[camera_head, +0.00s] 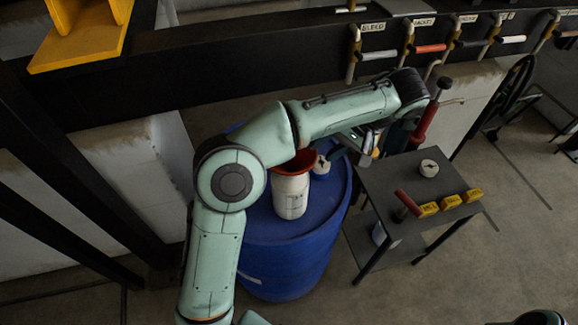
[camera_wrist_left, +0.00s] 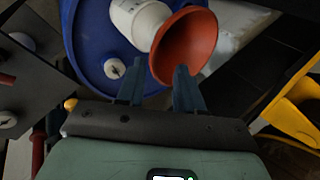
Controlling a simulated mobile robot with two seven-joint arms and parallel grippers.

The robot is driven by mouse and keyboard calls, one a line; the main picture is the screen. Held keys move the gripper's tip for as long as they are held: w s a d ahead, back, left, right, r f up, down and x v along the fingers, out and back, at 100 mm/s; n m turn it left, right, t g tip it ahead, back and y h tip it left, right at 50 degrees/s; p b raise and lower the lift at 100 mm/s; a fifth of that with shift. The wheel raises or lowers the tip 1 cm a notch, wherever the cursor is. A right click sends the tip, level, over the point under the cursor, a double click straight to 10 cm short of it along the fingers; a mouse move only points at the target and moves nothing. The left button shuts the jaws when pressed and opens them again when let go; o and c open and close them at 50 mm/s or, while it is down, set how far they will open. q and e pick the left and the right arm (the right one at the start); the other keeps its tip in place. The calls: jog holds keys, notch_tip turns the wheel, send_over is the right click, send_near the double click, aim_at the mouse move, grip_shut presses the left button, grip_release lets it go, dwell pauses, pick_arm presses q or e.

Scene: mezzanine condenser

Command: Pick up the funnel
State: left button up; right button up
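The red funnel (camera_head: 296,162) sits mouth-up on top of a white bottle (camera_head: 290,196), which stands on a blue barrel (camera_head: 285,240). My left arm reaches over the barrel and partly hides the funnel. My left gripper (camera_head: 340,147) is to the right of the funnel in the head view. In the left wrist view, the gripper's two fingers (camera_wrist_left: 158,86) are apart with nothing held between them. The funnel (camera_wrist_left: 186,42) shows just beyond the right fingertip, which overlaps its rim. I cannot tell whether they touch. My right gripper is not in view.
A small white round object (camera_head: 321,166) sits on the barrel beside the bottle. A dark side table (camera_head: 400,180) at right holds yellow blocks (camera_head: 450,203), a red-handled tool (camera_head: 408,202) and a white roll (camera_head: 429,168). A dark beam with labelled pipes runs behind.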

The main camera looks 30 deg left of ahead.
aim_at(307, 160)
pick_arm(q)
jog(key=shift+x, duration=0.95)
jog(key=b+x, duration=0.1)
jog(key=x, duration=0.5)
jog(key=shift+s+f+b, duration=0.1)
jog(key=shift+s+b, duration=0.05)
jog(key=shift+b, duration=0.25)
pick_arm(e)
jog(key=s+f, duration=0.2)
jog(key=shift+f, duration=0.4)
pick_arm(q)
grip_shut()
